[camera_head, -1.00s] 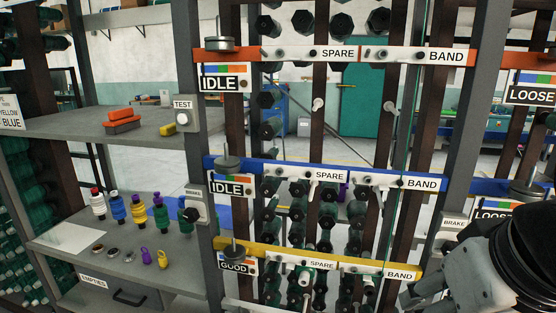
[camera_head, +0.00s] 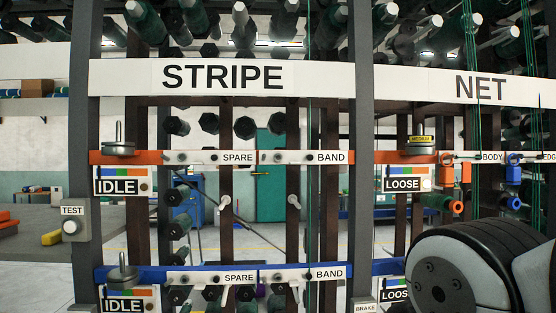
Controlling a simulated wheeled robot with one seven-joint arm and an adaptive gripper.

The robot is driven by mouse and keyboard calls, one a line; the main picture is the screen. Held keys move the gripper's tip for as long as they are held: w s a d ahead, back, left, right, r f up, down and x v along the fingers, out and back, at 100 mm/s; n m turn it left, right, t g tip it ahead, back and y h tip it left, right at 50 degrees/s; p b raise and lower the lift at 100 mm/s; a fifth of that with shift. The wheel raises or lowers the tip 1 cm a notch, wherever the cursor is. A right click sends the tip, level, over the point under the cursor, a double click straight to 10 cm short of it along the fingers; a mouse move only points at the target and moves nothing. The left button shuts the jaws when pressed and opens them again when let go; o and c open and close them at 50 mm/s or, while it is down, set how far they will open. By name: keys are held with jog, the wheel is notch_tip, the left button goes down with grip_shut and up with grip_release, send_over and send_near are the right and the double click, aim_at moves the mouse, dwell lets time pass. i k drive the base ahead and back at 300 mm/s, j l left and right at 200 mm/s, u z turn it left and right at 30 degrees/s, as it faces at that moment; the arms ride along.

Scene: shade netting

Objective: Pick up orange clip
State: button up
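Orange clip-like pieces (camera_head: 447,174) hang at the right of the rack, below the strip marked BODY, with an orange ring (camera_head: 458,207) just under them. I cannot tell which piece is the orange clip. Another orange object (camera_head: 6,222) lies on the shelf at the far left, cut off by the picture edge. A large black and grey part of my arm fills the lower right, below the hanging orange pieces. My gripper's fingers are not in view.
Blue pieces (camera_head: 513,172) hang right of the orange ones. Thin green threads run down in front of the rack. An orange rail and a blue rail (camera_head: 150,275) carry labels and weights.

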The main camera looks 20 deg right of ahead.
aim_at(447, 173)
jog(key=k+z, duration=0.2)
jog(key=z, duration=0.75)
